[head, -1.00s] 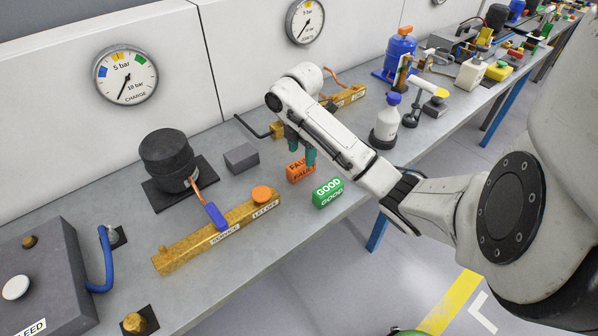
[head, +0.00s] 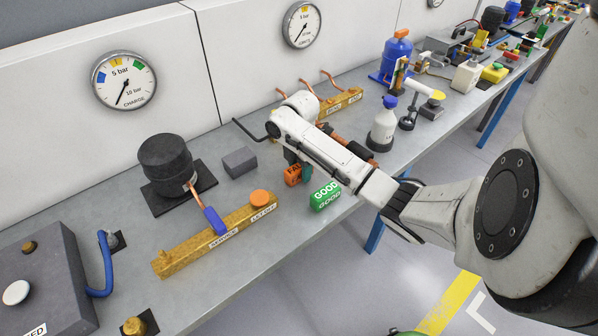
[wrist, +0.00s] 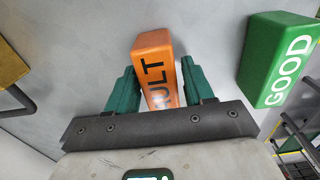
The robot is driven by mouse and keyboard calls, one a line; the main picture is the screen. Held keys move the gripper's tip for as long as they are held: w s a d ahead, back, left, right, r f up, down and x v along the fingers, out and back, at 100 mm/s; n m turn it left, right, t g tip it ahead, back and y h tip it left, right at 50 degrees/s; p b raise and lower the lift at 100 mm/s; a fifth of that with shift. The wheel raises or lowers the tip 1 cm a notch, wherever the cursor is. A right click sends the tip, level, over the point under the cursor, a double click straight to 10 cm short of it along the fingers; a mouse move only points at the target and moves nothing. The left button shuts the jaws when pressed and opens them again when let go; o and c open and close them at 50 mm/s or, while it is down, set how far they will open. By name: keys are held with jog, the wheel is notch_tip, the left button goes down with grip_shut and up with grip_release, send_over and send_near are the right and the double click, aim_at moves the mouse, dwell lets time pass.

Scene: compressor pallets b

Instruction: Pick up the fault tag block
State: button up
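The fault tag block (head: 291,176) is an orange block with black FAULT lettering, standing on the grey bench below my gripper (head: 299,170). In the head view my gripper partly hides it. In the wrist view the orange block (wrist: 153,62) lies between the two green fingers of my gripper (wrist: 158,68), one on each side. The fingers are apart, with narrow gaps to the block's sides. Whether either finger touches it is hard to tell. The block rests on the bench.
A green GOOD block (head: 325,196) stands close to the right of the orange block, near the bench's front edge. A grey block (head: 239,162) and a brass manifold (head: 180,255) lie to the left.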

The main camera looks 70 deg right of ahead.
jog(key=c, duration=0.8)
jog(key=shift+o, duration=0.2)
jog(key=shift+r, duration=0.2)
